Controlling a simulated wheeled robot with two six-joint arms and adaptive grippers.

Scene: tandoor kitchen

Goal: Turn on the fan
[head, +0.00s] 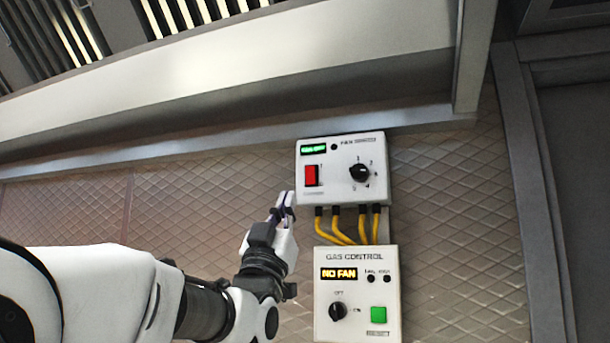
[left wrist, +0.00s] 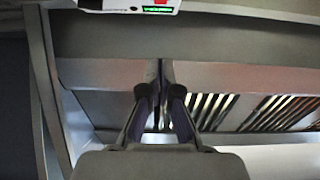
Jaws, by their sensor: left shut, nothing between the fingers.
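The fan control box (head: 341,170) is a white panel on the tiled wall. It has a red rocker switch (head: 311,175), a black rotary knob (head: 359,173) and a small lit green display (head: 313,149). My left gripper (head: 287,199) is shut and empty, just left of and below the box's lower left corner. I cannot tell whether it touches the box. In the left wrist view the shut fingers (left wrist: 160,88) point up the picture, and the edge of the fan box (left wrist: 130,5) shows at the top. My right gripper is not in view.
Below the fan box is the gas control box (head: 357,295), with a "NO FAN" display, a black knob and a green button. Yellow cables (head: 341,228) join the two boxes. A metal hood (head: 230,75) overhangs above. A dark frame (head: 545,190) stands at right.

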